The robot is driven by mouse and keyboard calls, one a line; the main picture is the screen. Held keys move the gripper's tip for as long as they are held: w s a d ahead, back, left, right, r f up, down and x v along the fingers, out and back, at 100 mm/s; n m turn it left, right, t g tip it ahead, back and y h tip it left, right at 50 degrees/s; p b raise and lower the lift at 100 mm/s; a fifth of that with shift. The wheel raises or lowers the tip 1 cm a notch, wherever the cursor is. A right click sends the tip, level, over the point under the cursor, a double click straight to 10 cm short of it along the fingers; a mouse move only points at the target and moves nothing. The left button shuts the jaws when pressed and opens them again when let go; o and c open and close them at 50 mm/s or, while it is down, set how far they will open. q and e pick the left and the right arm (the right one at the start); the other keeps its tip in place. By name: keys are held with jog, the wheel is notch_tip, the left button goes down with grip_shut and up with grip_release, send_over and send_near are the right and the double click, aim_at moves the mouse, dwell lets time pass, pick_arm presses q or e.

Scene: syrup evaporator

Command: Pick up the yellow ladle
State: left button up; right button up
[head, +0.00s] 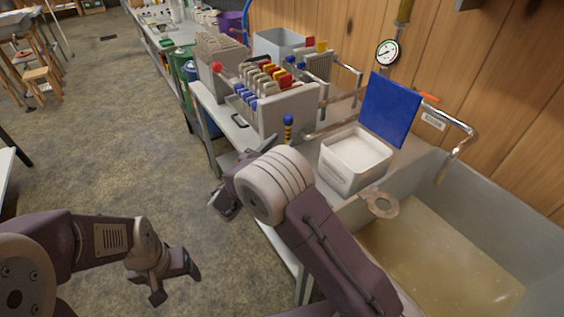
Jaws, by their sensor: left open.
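I cannot single out the yellow ladle with certainty. Several upright pieces with red, yellow and blue tops stand in a pale rack (288,112) on the bench, and a yellow top (321,45) shows behind it by the wall. My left gripper (177,284) is open and empty above the floor at the lower left, well away from the rack. My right gripper (226,202) is in front of the bench edge, below and left of the rack. My own wrist partly hides it, so its jaw opening is unclear.
A white square tub (352,180) stands right of my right arm, with a blue panel (390,108) behind it. A large metal basin (500,190) of brownish liquid fills the lower right.

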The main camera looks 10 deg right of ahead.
aim_at(287, 134)
jog(key=x, duration=0.5)
jog(key=shift+w+r+b, duration=0.1)
jog(key=shift+r+b, duration=0.2)
jog(key=shift+r, duration=0.05)
grip_shut()
dwell(1.0)
